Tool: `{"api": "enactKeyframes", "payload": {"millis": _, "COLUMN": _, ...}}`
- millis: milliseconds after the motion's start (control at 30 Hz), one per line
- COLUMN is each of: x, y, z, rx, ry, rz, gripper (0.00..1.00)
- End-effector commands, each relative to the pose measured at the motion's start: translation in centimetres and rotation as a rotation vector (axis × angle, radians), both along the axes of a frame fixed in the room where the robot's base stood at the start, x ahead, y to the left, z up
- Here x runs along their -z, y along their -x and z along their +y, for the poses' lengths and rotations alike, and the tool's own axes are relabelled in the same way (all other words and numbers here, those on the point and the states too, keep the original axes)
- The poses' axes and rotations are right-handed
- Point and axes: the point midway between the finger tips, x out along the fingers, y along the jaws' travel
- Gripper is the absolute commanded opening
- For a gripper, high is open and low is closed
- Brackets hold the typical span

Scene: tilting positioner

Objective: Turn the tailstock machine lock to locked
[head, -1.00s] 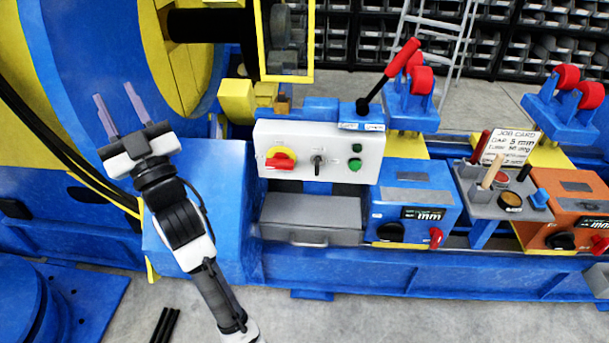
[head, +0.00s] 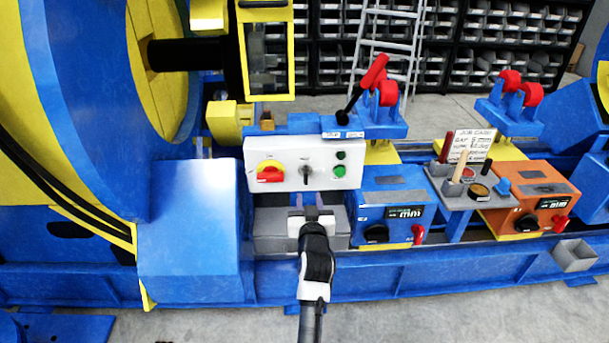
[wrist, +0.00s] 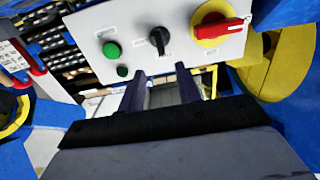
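My gripper (head: 308,199) is open and empty, in front of the lower edge of a white control box (head: 303,164). The wrist view shows its two fingers apart (wrist: 162,90), below the panel. The panel carries a red rotary handle on yellow (head: 270,172), a black selector (head: 306,175) and green buttons (head: 340,171). A blue box (head: 391,207) and an orange box (head: 529,196) to the right each have a display, a black knob and a small red lever, one on the blue (head: 418,233) and one on the orange (head: 561,222). I cannot read which control is the tailstock machine lock.
A long red-handled lever (head: 372,75) leans right above the control box. A grey drawer box (head: 271,230) sits below it. A grey stand (head: 455,186) with upright sticks and a job card (head: 471,143) stands between the blue and orange boxes. Large blue machinery fills the left.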

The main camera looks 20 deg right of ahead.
Motion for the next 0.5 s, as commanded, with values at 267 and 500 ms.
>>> {"api": "enactKeyframes", "payload": {"millis": 267, "x": -0.4, "y": -5.3, "z": -1.4, "rx": -0.003, "ry": 0.001, "rz": -0.001, "gripper": 0.34}}
{"api": "enactKeyframes", "payload": {"millis": 500, "x": -0.3, "y": -9.1, "z": -2.5, "rx": -0.002, "ry": 0.002, "rz": -0.002, "gripper": 0.34}}
